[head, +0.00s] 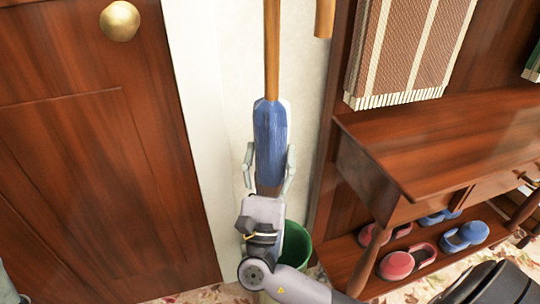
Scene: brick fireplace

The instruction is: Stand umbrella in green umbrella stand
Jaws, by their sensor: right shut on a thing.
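The umbrella (271,130) has a rolled blue canopy and a long wooden shaft that runs up out of the top of the head view. It looks roughly upright, with the blue part low. My right gripper (269,165) is shut on the blue canopy, one finger on each side. The green umbrella stand (297,245) is on the floor below, partly hidden behind my right gripper and wrist. The umbrella's lower end is hidden by the gripper, so I cannot tell how it sits relative to the stand's opening.
A wooden door with a brass knob (119,20) is at left. A wooden bench (440,140) is at right, with a striped woven cloth (410,50) above it and red slippers (396,265) and blue slippers (464,236) on its lower shelf. A pale wall lies between.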

